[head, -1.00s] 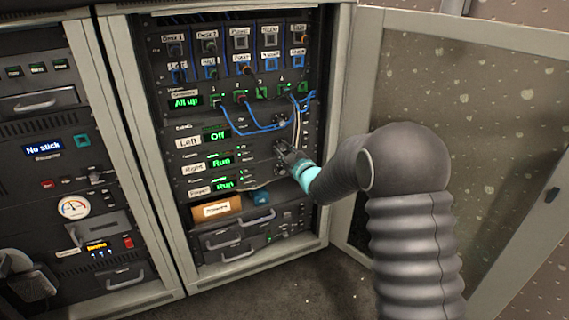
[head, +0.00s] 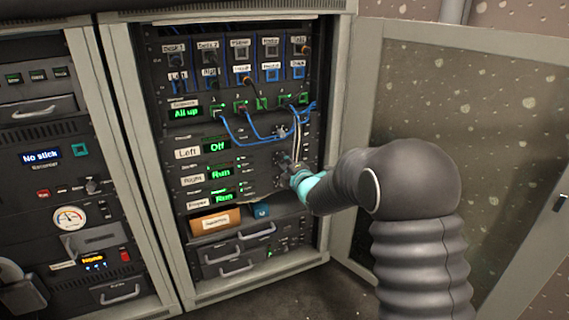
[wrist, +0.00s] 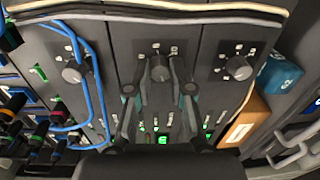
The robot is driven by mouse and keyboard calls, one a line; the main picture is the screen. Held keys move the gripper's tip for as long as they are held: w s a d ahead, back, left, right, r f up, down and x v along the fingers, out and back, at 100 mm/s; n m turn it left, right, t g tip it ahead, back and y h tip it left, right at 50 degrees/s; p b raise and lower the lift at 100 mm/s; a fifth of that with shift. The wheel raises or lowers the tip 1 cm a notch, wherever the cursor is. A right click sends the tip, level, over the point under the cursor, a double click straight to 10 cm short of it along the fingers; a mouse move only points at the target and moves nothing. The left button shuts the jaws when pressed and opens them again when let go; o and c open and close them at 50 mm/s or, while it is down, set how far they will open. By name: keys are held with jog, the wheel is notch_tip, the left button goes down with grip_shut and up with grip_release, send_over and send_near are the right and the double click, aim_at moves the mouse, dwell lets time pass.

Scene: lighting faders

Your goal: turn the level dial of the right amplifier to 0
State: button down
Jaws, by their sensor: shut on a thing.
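The right amplifier (head: 187,183) is the middle of three stacked units in the rack, with a lit green "Run" display (head: 221,172). In the wrist view, turned sideways, its grey level dial (wrist: 160,68) sits in the middle between two similar dials. My gripper (wrist: 160,90) has a finger on each side of this dial and is shut on it. In the head view my gripper (head: 290,168) reaches the rack from the right and hides the dial. The small scale marks around the dial show, but I cannot read the pointer's exact setting.
The left amplifier's dial (wrist: 73,72) and the third unit's dial (wrist: 238,67) stand close on either side. Blue cables (wrist: 92,80) and pale cables (wrist: 150,10) hang near. An orange-brown box (head: 215,221) lies below. The open cabinet door (head: 460,90) is behind my arm.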

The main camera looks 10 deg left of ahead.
jog(key=n, duration=0.4)
jog(key=shift+n+h, duration=0.3)
jog(key=shift+n, duration=0.1)
dwell(0.5)
jog(key=c, duration=1)
grip_release()
jog(key=v, duration=1.2)
jog(key=shift+f, duration=0.2)
